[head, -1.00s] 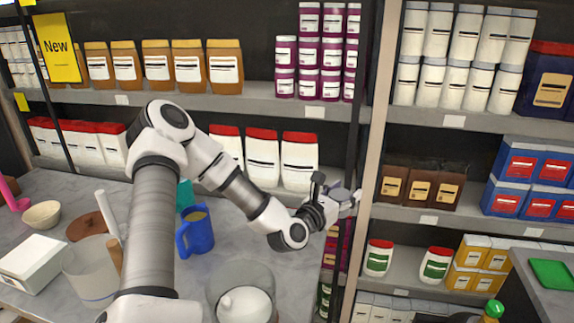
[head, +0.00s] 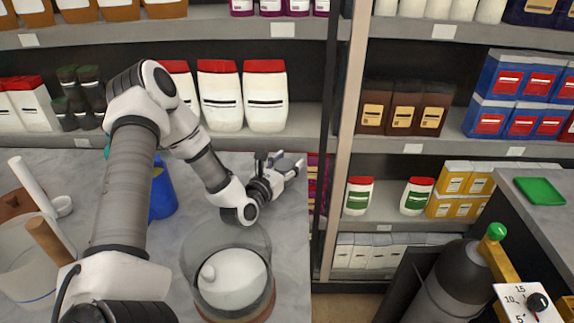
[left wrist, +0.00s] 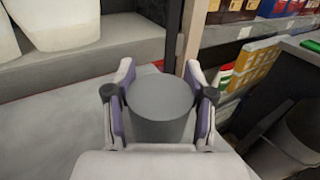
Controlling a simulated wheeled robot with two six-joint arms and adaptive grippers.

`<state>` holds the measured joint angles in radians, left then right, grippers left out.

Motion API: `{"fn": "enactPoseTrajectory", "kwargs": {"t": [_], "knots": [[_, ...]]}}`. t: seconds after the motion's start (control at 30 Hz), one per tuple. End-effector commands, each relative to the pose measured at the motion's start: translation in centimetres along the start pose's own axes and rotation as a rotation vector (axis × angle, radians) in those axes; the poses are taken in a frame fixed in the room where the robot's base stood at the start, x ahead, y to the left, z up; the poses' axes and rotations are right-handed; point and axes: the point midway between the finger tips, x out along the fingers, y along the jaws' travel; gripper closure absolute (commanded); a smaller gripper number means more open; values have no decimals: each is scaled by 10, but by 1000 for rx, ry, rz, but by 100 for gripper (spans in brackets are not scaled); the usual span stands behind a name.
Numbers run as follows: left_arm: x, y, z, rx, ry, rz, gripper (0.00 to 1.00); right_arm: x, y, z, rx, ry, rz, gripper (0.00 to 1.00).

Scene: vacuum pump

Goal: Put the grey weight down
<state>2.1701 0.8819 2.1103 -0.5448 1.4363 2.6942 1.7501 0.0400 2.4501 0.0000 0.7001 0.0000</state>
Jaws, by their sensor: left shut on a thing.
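The grey weight (left wrist: 161,105) is a plain grey cylinder, seen from above in the left wrist view. My left gripper (left wrist: 160,100) is shut on it, with one purple-lined finger on each side. In the head view my left gripper (head: 280,168) is over the right end of the grey marble counter (head: 292,235), and only a small part of the weight shows there. Whether the weight's underside touches the counter is hidden. My right gripper is not in view.
A clear glass vessel (head: 205,245) with a white rounded object (head: 235,280) stands on the counter in front of my left gripper. A blue jug (head: 162,195) is to the left. Shelves with red-lidded white containers (head: 220,95) stand behind. The counter's right edge is close by.

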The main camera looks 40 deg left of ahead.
Motion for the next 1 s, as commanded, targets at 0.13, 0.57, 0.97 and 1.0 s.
{"fn": "enactPoseTrajectory", "kwargs": {"t": [0.13, 0.57, 0.97, 1.0], "knots": [[0, 0, -6, -1, -3, -1, 98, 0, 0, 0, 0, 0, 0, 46], [0, 0, -10, -1, -1, -1, 21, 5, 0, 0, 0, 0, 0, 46], [-8, 1, -8, -4, 0, 2, 21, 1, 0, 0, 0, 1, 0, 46], [-15, 1, -8, -6, 1, 2, 21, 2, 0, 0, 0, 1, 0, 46]]}}
